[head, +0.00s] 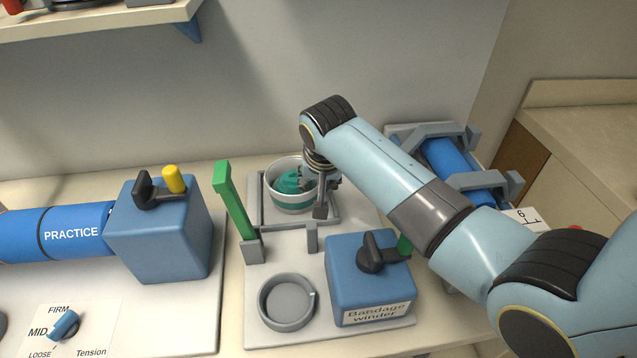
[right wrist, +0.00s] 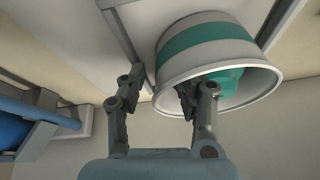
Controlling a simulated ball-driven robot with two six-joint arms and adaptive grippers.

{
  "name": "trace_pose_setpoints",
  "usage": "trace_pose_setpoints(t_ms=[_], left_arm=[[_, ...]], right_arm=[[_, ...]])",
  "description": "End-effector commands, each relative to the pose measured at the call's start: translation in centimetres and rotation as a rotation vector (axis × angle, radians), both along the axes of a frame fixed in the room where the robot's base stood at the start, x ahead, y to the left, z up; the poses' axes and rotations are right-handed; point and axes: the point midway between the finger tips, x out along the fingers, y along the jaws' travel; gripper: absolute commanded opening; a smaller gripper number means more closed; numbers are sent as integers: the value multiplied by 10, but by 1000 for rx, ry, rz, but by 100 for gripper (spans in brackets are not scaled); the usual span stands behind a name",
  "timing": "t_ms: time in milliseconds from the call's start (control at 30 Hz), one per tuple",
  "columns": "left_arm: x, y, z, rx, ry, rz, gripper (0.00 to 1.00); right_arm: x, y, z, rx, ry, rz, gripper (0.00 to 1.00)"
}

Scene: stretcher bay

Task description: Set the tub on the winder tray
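The tub (head: 291,203) is white with a teal band and holds something teal. In the head view it stands at the back of the pale winder board, inside a low grey rail frame (head: 283,227). I take this framed area to be the winder tray. The tub also shows in the right wrist view (right wrist: 207,45). My right gripper (head: 318,200) is at the tub's right side. In the right wrist view its fingers (right wrist: 161,92) straddle the rim, one inside and one outside, with a gap between them. My left gripper is not in view.
The blue bandage winder box (head: 368,280) with a black crank stands front right, beside a round grey dish (head: 286,302). A green upright lever (head: 232,200) stands left of the frame. A blue practice roll and box (head: 160,240) are at left. A blue roll in a grey cradle (head: 455,165) is behind my right arm.

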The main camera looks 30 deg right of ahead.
Motion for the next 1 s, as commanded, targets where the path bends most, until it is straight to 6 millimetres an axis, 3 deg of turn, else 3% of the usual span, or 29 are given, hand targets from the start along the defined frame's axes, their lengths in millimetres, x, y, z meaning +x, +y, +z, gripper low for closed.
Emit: trace_pose_setpoints(t_ms=[267, 700, 1000], left_arm=[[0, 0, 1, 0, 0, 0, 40], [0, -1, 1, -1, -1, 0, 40], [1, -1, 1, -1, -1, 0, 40]], right_arm=[[-3, 1, 10, 0, -1, 0, 31], [-35, 16, 93, 1, -3, 0, 31], [-43, 19, 113, -1, 1, 0, 31]])
